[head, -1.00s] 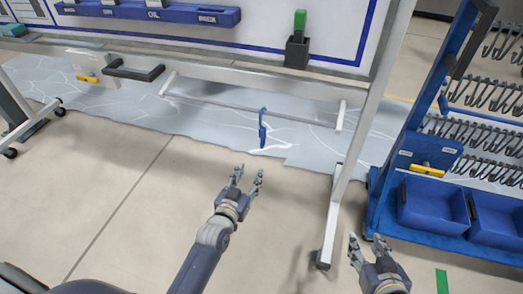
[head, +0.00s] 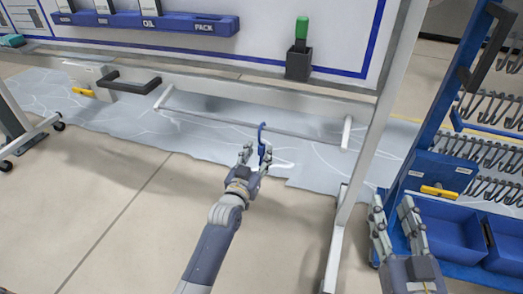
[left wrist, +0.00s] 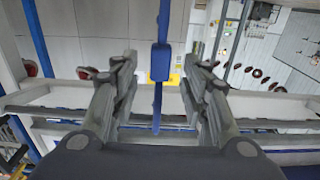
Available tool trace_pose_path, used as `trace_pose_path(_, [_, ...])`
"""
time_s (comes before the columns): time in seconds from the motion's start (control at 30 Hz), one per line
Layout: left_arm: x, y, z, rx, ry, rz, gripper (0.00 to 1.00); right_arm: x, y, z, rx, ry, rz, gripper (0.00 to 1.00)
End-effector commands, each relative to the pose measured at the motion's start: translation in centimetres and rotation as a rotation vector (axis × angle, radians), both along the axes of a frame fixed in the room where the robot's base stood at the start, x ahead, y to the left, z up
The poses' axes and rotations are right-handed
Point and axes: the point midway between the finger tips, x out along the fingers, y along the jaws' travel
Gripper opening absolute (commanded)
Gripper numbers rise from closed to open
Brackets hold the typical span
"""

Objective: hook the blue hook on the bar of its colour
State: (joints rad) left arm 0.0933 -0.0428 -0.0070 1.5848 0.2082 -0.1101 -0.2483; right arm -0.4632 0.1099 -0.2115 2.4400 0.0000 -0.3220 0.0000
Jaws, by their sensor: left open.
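The blue hook (head: 262,133) hangs upright at the thin grey bar (head: 205,119) under the white board, its top level with the bar. My left gripper (head: 255,152) is open, with its fingers on either side of the hook's lower part. In the left wrist view the hook (left wrist: 161,62) stands between the two spread fingers (left wrist: 160,80), with gaps on both sides. Its lower end is partly hidden by the fingers in the head view. My right gripper (head: 393,208) is open and empty in front of the blue rack.
A blue rack (head: 428,166) with rows of grey hooks and blue bins (head: 451,232) stands at the right. The board's slanted white post (head: 367,145) stands between my grippers. A black handle (head: 135,85) sticks out at the left. The floor in front is clear.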

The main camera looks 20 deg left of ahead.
Motion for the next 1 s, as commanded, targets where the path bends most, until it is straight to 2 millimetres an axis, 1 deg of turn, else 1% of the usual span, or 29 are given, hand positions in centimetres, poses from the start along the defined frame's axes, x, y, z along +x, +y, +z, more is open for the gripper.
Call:
trace_pose_path(0.03, [0.7, 0.0, -0.1, 0.0, -0.002, 0.0, 0.42, 0.0, 0.1, 0.6, 0.011, -0.041, 0.002, 0.4])
trace_pose_path(0.1, [1.4, 0.0, -0.1, 0.0, -0.001, 0.0, 0.42, -0.1, 0.2, 1.7, 0.026, -0.096, 0.005, 0.4])
trace_pose_path(0.2, [2.2, -0.1, -0.1, 0.001, 0.0, 0.0, 0.42, -0.3, 0.4, 3.1, 0.043, -0.164, 0.01, 0.4])
trace_pose_path(0.33, [3.0, -0.1, -0.1, 0.001, 0.001, 0.0, 0.42, -0.6, 0.4, 4.4, 0.06, -0.227, 0.013, 0.4])
trace_pose_path(0.5, [3.4, -0.1, 0.0, 0.001, 0.001, 0.0, 0.42, -0.9, 0.5, 5.2, 0.071, -0.264, 0.015, 0.4])
trace_pose_path(0.77, [3.4, -0.1, 0.0, 0.001, 0.001, 0.0, 0.42, -0.9, 0.5, 5.3, 0.072, -0.269, 0.016, 0.4])
trace_pose_path(0.8, [3.4, -0.1, 0.0, 0.001, 0.001, 0.0, 0.33, -0.9, 0.5, 5.3, 0.072, -0.268, 0.015, 0.4])
trace_pose_path(0.87, [3.4, -0.1, 0.0, 0.001, 0.001, 0.0, 0.19, -0.9, 0.5, 5.3, 0.072, -0.268, 0.015, 0.4])
trace_pose_path(0.9, [3.4, -0.1, 0.0, 0.001, 0.001, 0.0, 0.1, -0.9, 0.5, 5.3, 0.072, -0.268, 0.015, 0.4])
trace_pose_path(0.93, [3.4, -0.1, 0.0, 0.001, 0.001, 0.0, 0.03, -0.9, 0.5, 5.3, 0.072, -0.268, 0.015, 0.4])
trace_pose_path(0.97, [3.4, -0.1, 0.0, 0.001, 0.001, 0.0, 0.0, -0.9, 0.5, 5.3, 0.072, -0.268, 0.015, 0.4])
trace_pose_path(1.0, [3.4, -0.1, 0.0, 0.001, 0.001, 0.0, 0.0, -0.9, 0.5, 5.3, 0.072, -0.268, 0.015, 0.4])
